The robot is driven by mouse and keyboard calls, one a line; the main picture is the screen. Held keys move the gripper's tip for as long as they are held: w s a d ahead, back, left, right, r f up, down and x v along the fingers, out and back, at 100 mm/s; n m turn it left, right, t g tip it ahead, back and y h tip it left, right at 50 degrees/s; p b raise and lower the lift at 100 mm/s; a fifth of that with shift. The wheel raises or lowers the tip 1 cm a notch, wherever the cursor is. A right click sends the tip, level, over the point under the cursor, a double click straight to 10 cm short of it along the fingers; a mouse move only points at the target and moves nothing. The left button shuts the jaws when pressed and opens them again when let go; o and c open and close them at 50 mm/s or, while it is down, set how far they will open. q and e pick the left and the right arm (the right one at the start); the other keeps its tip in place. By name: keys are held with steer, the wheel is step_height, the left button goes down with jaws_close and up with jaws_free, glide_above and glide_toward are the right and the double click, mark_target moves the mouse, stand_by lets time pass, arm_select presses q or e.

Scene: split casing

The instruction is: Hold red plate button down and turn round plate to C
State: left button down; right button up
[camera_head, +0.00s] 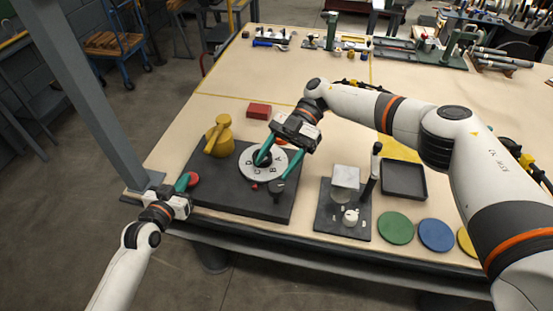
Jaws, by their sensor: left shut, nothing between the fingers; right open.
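The round plate (250,173) is a white disc with black letters and a dark centre, lying on a dark base board (215,192). The letters are too small to read surely. A red button (194,179) sits at the board's left front edge. My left gripper (184,182) is shut and empty, its teal fingertips right at the red button; I cannot tell whether they press it.
A yellow cylinder with a handle (221,141) stands on the board behind the button. A red block (259,111) lies behind. To the right are a second dark board (329,220) with a white block, an empty black tray (404,181), and green (395,228) and blue (436,235) discs.

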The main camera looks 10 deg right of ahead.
steer(key=shift+s+a+f+y, duration=0.3)
steer(key=shift+s+y, duration=0.05)
steer(key=shift+y, duration=0.05)
steer(key=s+d+m+t+y, duration=0.25)
steer(key=m+t+y, duration=0.55)
steer(key=t+y, duration=0.45)
steer(key=m+t+h, duration=0.9)
steer(key=m+t, duration=0.1)
glide_toward(283, 192)
steer(key=shift+r+g, duration=0.15)
steer(key=shift+g, duration=0.1)
steer(key=shift+w, duration=0.1)
steer(key=x, duration=1.2)
